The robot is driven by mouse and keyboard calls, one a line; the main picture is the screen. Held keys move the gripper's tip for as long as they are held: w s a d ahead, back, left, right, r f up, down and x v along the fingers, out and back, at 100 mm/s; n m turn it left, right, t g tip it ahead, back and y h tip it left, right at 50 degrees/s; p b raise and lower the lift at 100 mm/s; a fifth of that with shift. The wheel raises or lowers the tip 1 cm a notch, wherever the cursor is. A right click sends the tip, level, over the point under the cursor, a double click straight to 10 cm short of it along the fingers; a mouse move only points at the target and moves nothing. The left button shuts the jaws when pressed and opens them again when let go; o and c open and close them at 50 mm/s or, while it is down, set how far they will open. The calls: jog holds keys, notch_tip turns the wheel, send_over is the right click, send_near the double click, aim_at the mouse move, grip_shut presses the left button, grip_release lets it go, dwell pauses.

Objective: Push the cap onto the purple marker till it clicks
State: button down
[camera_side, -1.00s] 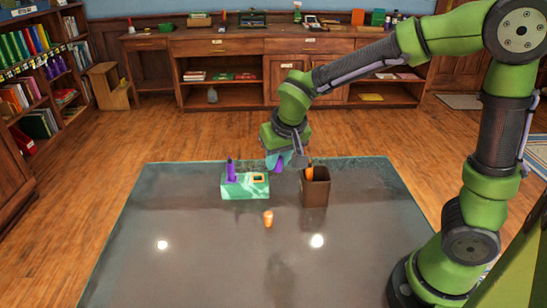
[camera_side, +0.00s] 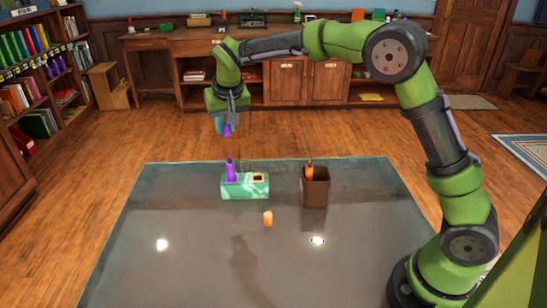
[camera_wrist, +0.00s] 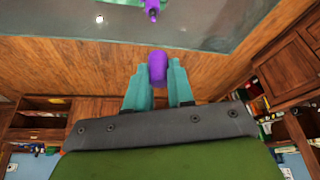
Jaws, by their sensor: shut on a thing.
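The purple marker (camera_side: 231,170) stands upright in the left part of a green-and-white block (camera_side: 245,191) on the grey table. My gripper (camera_side: 225,130) is shut on the purple cap (camera_side: 228,131) and holds it in the air above the marker, apart from it. In the wrist view, the cap (camera_wrist: 158,66) sits between my two teal fingertips (camera_wrist: 158,78). The marker (camera_wrist: 152,8) shows at the top edge of that view, partly cut off. The open end of the cap is hidden.
The block's right socket (camera_side: 259,178) looks empty. A brown cup (camera_side: 315,190) holding an orange marker (camera_side: 309,168) stands to its right. An orange cap (camera_side: 268,219) lies or stands on the table in front. The front of the table (camera_side: 180,275) is clear.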

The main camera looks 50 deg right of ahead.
jog(key=shift+s+f, duration=0.1)
jog(key=shift+f, duration=2.6)
jog(key=shift+f, duration=1.5)
jog(key=shift+c, duration=2.1)
grip_release()
jog(key=shift+r, duration=0.1)
jog(key=shift+r, duration=3.4)
